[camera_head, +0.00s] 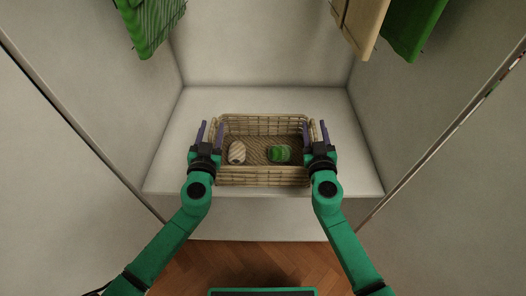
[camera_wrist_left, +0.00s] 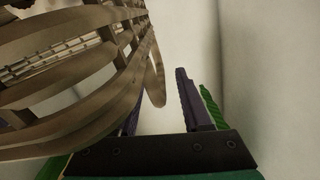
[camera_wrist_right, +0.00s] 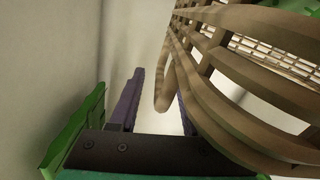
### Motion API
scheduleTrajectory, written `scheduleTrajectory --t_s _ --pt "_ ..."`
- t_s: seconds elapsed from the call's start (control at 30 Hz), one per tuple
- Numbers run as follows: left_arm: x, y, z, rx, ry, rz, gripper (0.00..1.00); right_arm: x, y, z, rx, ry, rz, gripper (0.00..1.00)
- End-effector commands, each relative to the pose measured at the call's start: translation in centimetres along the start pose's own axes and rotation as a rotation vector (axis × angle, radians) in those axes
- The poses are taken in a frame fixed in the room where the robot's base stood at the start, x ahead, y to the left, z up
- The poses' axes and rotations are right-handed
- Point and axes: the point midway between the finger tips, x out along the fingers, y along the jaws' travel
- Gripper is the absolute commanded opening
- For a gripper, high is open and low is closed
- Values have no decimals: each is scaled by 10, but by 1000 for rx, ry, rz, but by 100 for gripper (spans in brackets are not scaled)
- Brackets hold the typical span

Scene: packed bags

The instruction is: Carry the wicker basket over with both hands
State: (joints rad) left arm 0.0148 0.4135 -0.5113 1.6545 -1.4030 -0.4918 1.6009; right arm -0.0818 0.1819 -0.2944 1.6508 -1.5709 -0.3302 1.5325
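The wicker basket (camera_head: 262,176) is a light brown woven box, upright on a pale shelf (camera_head: 160,178). A beige striped item (camera_head: 237,152) and a green item (camera_head: 279,154) lie inside it. My left gripper (camera_head: 210,124) is at its left side and my right gripper (camera_head: 314,124) at its right side. Both have their fingers apart. In the left wrist view, the basket's handle loop (camera_wrist_left: 157,82) hangs between the spread fingers. In the right wrist view, the other handle loop (camera_wrist_right: 170,88) likewise sits between the fingers. Each inner finger is partly hidden by the basket.
Pale walls close in the shelf at the back (camera_head: 265,50) and both sides. The shelf is bare around the basket. A wooden floor (camera_head: 255,262) lies below.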

Motion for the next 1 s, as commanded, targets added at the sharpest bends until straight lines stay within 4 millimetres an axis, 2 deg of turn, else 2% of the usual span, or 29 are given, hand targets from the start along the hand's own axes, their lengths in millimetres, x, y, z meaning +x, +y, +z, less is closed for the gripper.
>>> scheduleTrajectory --t_s 0.03,0.1,1.0 --pt "0 0 0 0 0 0 27 0 0 0 0 0 0 27" --pt "0 0 0 0 0 0 1 0 0 0 0 0 0 0" --pt "0 -2 0 3 0 -5 0 0 2 1 -2 -1 4 0"
